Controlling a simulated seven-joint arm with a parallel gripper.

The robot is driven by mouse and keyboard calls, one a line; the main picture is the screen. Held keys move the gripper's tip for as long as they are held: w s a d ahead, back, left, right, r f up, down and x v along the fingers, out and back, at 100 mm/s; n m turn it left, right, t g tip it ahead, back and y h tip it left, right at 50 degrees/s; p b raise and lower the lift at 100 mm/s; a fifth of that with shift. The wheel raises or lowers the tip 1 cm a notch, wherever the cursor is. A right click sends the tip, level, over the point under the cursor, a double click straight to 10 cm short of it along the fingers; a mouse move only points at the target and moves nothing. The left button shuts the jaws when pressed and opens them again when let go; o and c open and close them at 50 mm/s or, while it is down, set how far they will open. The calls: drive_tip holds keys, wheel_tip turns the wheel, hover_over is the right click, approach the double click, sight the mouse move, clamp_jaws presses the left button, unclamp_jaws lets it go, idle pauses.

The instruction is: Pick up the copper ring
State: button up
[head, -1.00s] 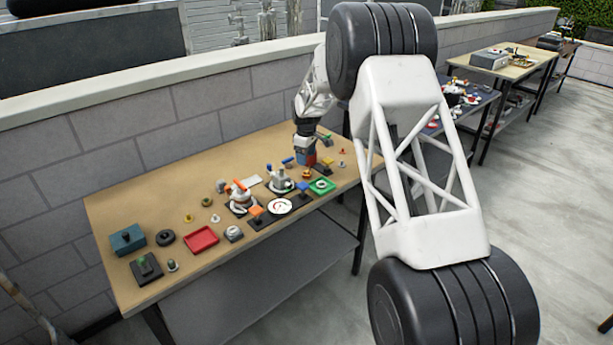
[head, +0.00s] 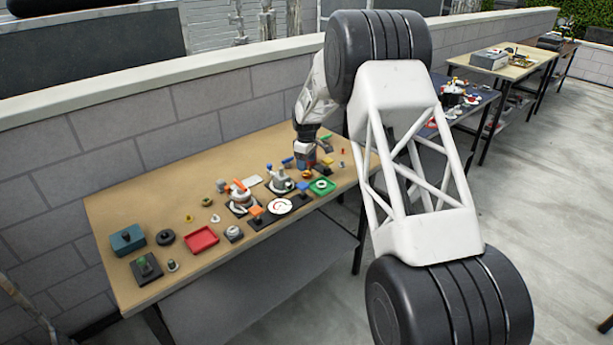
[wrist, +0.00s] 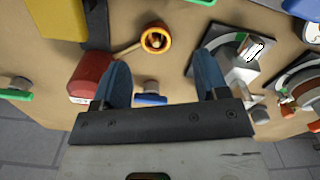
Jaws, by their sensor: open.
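An orange-yellow ring (wrist: 156,39) with a copper-coloured middle stands out in the wrist view, just beyond my fingertips; it looks like the copper ring, though I cannot be sure. A light thin stick lies beside it. My gripper (wrist: 161,58) is open, with one blue finger on each side and nothing held between them.
A dark plate with a metal fitting (wrist: 235,62) lies close to the right finger. A blue-topped piece (wrist: 150,99) shows between the fingers. The wooden table (head: 130,205) holds many small parts, including a red tray (head: 202,240).

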drive_tip(key=shift+f, duration=0.15)
drive_tip(key=shift+w+f, duration=0.15)
drive_tip(key=shift+f, duration=1.1)
drive_tip(key=shift+w+f, duration=0.1)
drive_tip(key=shift+f, duration=1.1)
drive_tip(key=shift+c, duration=0.3)
drive_tip(key=c, duration=1)
